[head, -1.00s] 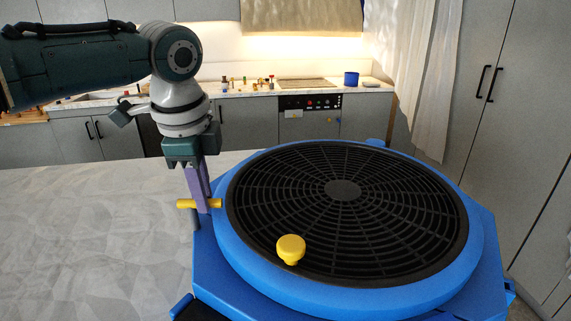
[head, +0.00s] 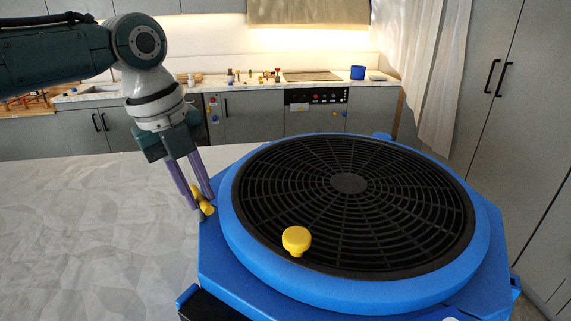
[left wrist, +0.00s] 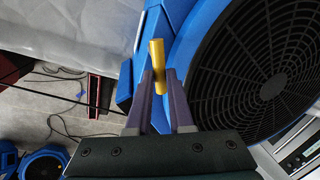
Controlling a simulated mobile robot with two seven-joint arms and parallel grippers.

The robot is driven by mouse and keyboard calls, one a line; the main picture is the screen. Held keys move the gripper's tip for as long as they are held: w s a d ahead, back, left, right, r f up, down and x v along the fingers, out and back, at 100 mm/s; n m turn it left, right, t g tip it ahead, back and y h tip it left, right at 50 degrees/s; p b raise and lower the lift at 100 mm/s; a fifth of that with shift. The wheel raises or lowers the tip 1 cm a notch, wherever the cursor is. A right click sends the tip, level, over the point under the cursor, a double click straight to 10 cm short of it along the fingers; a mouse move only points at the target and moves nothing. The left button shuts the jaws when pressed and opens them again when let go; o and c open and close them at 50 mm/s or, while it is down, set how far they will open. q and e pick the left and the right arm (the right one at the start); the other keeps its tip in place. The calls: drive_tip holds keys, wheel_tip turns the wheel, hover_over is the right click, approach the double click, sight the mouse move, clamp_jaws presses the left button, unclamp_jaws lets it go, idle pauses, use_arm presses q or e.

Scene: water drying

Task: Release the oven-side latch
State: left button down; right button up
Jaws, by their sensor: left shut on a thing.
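The yellow latch handle (head: 206,207) is a short bar at the left edge of the blue fan housing (head: 228,262). It lies slanted in the head view, and it also shows in the left wrist view (left wrist: 157,52). My left gripper (head: 205,204) reaches down from above with its purple fingers on either side of the handle. It is shut on the handle, and the fingers hide part of it. The latch mechanism below is hidden. My right gripper is not in view.
A yellow knob (head: 296,240) stands at the front of the black round grille (head: 348,183). The pale patterned surface (head: 90,230) to the left looks clear. A counter with an oven (head: 316,97) and small objects is far behind. Cables lie on the floor in the wrist view.

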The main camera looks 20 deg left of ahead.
use_arm(q)
drive_tip(key=shift+s+a+m+g+h+b, duration=0.2)
drive_tip(key=shift+m+b, duration=0.4)
drive_tip(key=shift+m, duration=0.55)
drive_tip(key=shift+s+a+m+g+h+b, duration=0.1)
drive_tip(key=shift+a+m+g+h+b, duration=0.1)
drive_tip(key=shift+m+b, duration=0.7)
drive_tip(key=shift+m, duration=0.45)
drive_tip(key=c, duration=0.8)
unclamp_jaws()
drive_tip(key=r+b, duration=0.1)
drive_tip(key=r, duration=0.2)
drive_tip(key=a+r+b, duration=0.1)
drive_tip(key=r, duration=0.2)
drive_tip(key=s+r, duration=0.1)
drive_tip(key=r, duration=0.2)
drive_tip(key=shift+s+a+r+b, duration=0.1)
drive_tip(key=shift+a+r+b, duration=0.2)
drive_tip(key=shift+r+b, duration=0.1)
